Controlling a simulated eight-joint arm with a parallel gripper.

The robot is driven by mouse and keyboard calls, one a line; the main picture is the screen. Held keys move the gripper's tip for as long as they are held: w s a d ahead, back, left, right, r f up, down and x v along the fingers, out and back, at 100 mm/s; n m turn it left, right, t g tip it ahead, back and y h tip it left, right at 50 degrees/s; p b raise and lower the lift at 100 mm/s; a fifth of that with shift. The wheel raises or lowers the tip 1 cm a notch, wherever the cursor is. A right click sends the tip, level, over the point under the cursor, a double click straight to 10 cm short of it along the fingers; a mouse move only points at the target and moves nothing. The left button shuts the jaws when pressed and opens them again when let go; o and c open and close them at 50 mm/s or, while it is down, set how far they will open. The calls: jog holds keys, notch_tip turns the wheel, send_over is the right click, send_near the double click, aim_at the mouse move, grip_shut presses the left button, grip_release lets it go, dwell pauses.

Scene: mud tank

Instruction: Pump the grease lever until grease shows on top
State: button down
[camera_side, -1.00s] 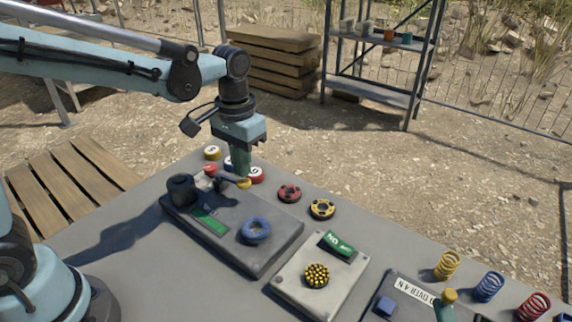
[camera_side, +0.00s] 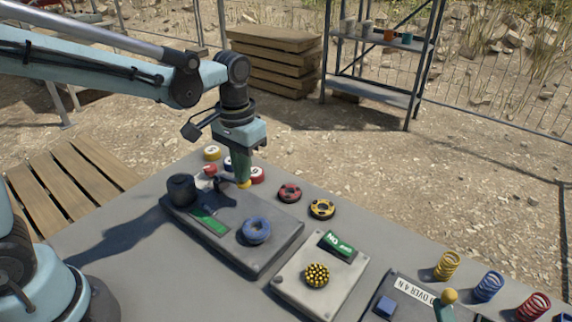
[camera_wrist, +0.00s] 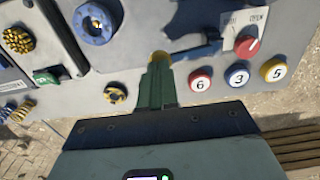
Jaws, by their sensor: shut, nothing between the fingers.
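The grease lever is a dark bar (camera_side: 226,183) with a yellow knob (camera_side: 243,184), on a dark grey block at the table's far left. In the wrist view its bar (camera_wrist: 197,51) runs right from the yellow knob (camera_wrist: 161,57). My gripper (camera_side: 243,179) points down, shut and empty, its green fingertips right at the knob; they appear to press on it from above. It also shows in the wrist view (camera_wrist: 159,62). A black cylinder (camera_side: 182,188) and a blue ring (camera_side: 256,231) sit on the same block. I cannot make out any grease.
Numbered discs (camera_wrist: 238,75) lie behind the block, with red (camera_side: 289,193) and yellow (camera_side: 322,209) discs to the right. Farther right are a panel with a yellow studded knob (camera_side: 317,275) and springs (camera_side: 488,287).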

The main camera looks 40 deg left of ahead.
jog(key=shift+f, duration=1.75)
jog(key=shift+r, duration=1.65)
jog(key=shift+f, duration=0.1)
jog(key=shift+f, duration=1.55)
jog(key=shift+r, duration=1.65)
jog(key=shift+f, duration=0.1)
